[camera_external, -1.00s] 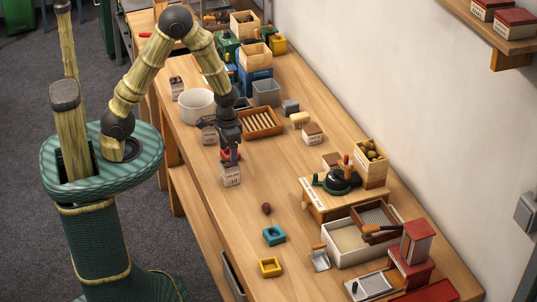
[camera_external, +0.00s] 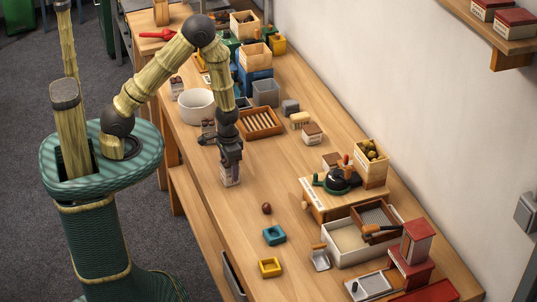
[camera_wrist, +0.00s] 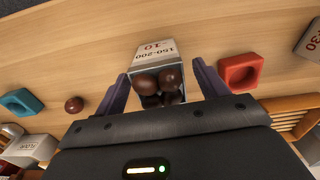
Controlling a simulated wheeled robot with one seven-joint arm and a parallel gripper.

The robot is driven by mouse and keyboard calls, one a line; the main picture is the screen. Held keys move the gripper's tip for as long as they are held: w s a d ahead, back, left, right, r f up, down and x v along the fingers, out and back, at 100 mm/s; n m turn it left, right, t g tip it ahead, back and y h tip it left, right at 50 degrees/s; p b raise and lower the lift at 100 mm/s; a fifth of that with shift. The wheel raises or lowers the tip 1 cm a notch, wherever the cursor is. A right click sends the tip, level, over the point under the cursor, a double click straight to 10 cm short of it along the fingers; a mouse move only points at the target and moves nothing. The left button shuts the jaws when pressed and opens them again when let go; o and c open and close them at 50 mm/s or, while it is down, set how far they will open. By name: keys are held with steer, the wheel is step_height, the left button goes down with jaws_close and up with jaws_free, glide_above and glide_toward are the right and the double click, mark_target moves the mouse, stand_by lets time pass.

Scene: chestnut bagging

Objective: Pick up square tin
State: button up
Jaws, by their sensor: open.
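The square tin (camera_external: 230,178) looks to be the pale, square open-topped container with a printed label, standing upright on the bench. In the wrist view the tin (camera_wrist: 153,51) shows "150-200" and "-10" on its side and holds several brown chestnuts (camera_wrist: 160,82). My gripper (camera_external: 230,165) points down right over the tin and hides its upper part in the external view. In the wrist view my gripper (camera_wrist: 161,74) is open, with one finger on each side of the tin and small gaps showing.
A red square dish (camera_wrist: 240,72) lies just right of my right finger. A loose chestnut (camera_external: 266,208), a teal dish (camera_external: 274,236) and a yellow dish (camera_external: 270,267) lie nearer.

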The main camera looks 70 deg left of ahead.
mark_target(229, 165)
steer(key=shift+f, duration=1.1)
steer(key=c, duration=1.1)
steer(key=shift+r, duration=0.1)
step_height(229, 165, up, 10)
steer(key=shift+f, duration=0.1)
